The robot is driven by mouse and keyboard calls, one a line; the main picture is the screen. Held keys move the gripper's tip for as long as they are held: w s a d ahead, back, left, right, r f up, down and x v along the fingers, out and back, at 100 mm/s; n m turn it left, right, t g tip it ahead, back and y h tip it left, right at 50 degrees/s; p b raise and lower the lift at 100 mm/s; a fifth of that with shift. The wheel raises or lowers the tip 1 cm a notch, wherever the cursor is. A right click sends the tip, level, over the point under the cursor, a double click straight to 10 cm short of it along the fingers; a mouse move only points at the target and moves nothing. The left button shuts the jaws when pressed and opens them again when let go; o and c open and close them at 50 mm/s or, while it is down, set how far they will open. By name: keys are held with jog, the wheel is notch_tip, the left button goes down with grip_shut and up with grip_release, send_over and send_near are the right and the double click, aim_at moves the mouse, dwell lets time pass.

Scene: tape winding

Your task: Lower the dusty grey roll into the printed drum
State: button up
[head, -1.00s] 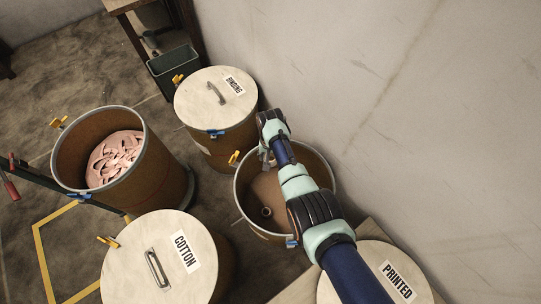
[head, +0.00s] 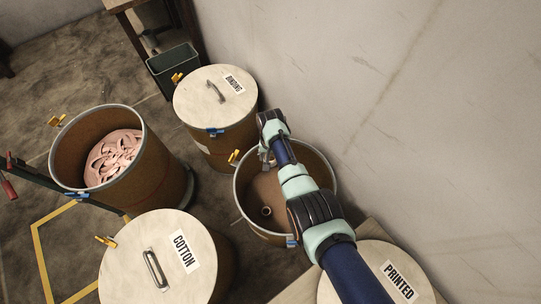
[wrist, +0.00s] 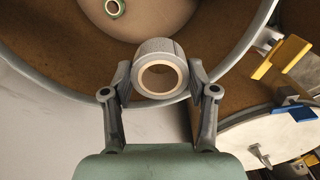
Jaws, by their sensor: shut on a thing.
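My gripper (wrist: 160,76) is shut on the grey roll (wrist: 158,46), a grey ring with a pale core, in the wrist view. The roll overlaps the near rim of an open brown drum (wrist: 50,62), with the drum's inside beyond it. In the head view this drum (head: 318,165) stands open in the middle. My gripper (head: 266,157) is at its far left inner side, small and partly hidden by my arm. The roll cannot be made out there. A small roll (head: 266,211) lies on the drum's bottom; it looks green-edged in the wrist view (wrist: 115,8).
A lid marked PRINTED (head: 400,280) lies lower right. Lidded drums marked BINDING (head: 215,97) and COTTON (head: 155,255) stand beside the open one. Another open drum (head: 165,160) holds pink strips. The wall (head: 420,110) is close on the right.

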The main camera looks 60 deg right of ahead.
jog(key=shift+f+b, duration=2.05)
jog(key=shift+f, duration=0.2)
dwell(0.8)
dwell(0.4)
jog(key=o, duration=1.1)
notch_tip(320, 180, up, 12)
jog(key=shift+r, duration=0.1)
